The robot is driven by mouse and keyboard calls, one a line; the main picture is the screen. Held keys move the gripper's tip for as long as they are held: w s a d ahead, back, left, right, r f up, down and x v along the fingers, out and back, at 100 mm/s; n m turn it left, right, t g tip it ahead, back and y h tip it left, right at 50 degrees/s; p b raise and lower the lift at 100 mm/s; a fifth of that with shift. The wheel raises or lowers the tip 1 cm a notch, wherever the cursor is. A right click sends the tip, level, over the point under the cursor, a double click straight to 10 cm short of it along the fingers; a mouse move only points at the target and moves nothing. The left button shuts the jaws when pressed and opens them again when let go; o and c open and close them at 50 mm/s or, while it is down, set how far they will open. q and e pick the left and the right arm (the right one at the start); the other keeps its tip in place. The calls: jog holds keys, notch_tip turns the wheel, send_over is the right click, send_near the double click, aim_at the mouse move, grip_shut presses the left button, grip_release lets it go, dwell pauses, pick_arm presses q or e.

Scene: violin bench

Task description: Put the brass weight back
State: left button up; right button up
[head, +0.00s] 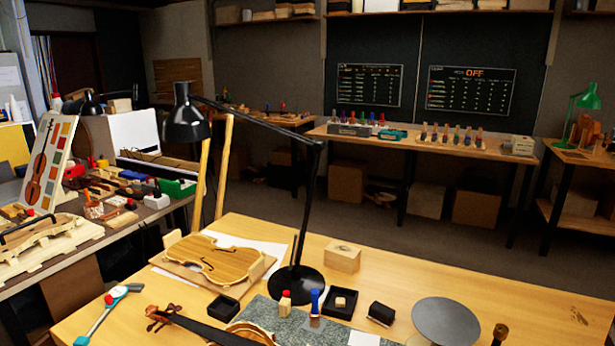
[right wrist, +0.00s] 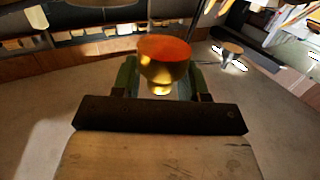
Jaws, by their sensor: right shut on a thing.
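My right gripper (right wrist: 160,82) is shut on a brass weight (right wrist: 162,72) in the right wrist view. The weight is gold and shiny, with a wide head that looks orange-red on top and a narrower neck below. The green finger pads stand on either side of it. In the head view a small brown and brass knob-like thing (head: 500,331) shows at the bottom edge, right of the round grey plate (head: 445,322); I cannot tell whether it is the held weight. My left gripper is in neither view.
The wooden bench (head: 560,300) holds a black lamp (head: 297,283), a violin body (head: 222,260), a wooden block (head: 343,257), a black tray (head: 352,305) with a small block in it, a black open box (head: 222,308) and a violin neck (head: 190,325). The bench's right side is mostly clear.

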jog(key=shift+s+a+f+m+h, duration=0.1)
jog(key=shift+s+f+m+h, duration=0.2)
jog(key=shift+h, duration=0.2)
jog(key=shift+a, duration=0.25)
jog(key=shift+w+f, duration=0.15)
jog(key=shift+d, duration=0.15)
dwell(0.5)
jog(key=shift+d, duration=0.1)
jog(key=shift+r, duration=0.25)
dwell(0.9)
jog(key=shift+a+r+y, duration=0.2)
jog(key=shift+a+y, duration=0.1)
jog(key=shift+a, duration=0.05)
jog(key=w+a+r+n+g+y, duration=0.3)
jog(key=a+r+n+y, duration=0.5)
jog(key=a, duration=0.4)
jog(key=r+g+y, duration=0.1)
jog(key=y, duration=0.1)
jog(key=shift+w+a+r+y, duration=0.2)
jog(key=shift+w+y, duration=0.2)
